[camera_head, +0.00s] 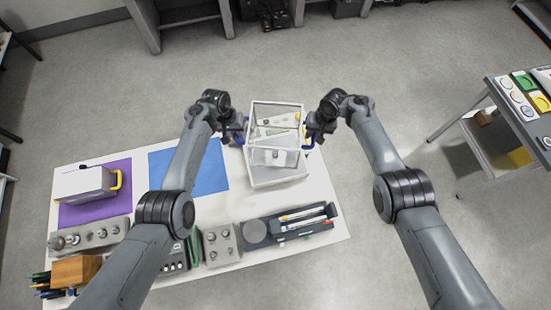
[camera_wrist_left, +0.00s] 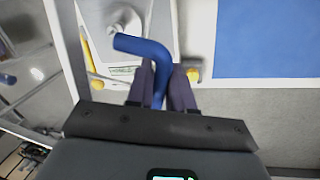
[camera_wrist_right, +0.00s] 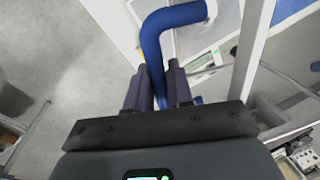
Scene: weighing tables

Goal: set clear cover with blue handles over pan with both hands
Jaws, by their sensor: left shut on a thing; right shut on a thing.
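The clear cover (camera_head: 290,104) has pale edges and a blue handle on each side. In the head view it is at the back right of the white table, in line with a pale balance (camera_head: 278,177). Whether it rests or hangs above is unclear. My left gripper (camera_head: 243,133) is shut on the left blue handle, which shows bent in the left wrist view (camera_wrist_left: 145,48). My right gripper (camera_head: 309,136) is shut on the right blue handle, also clear in the right wrist view (camera_wrist_right: 165,25). The pan is hard to make out through the cover.
A blue mat (camera_head: 205,172) lies left of the balance. A white case with a yellow handle (camera_head: 83,184) stands on a purple mat (camera_head: 118,201). A side table (camera_head: 497,98) stands far right.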

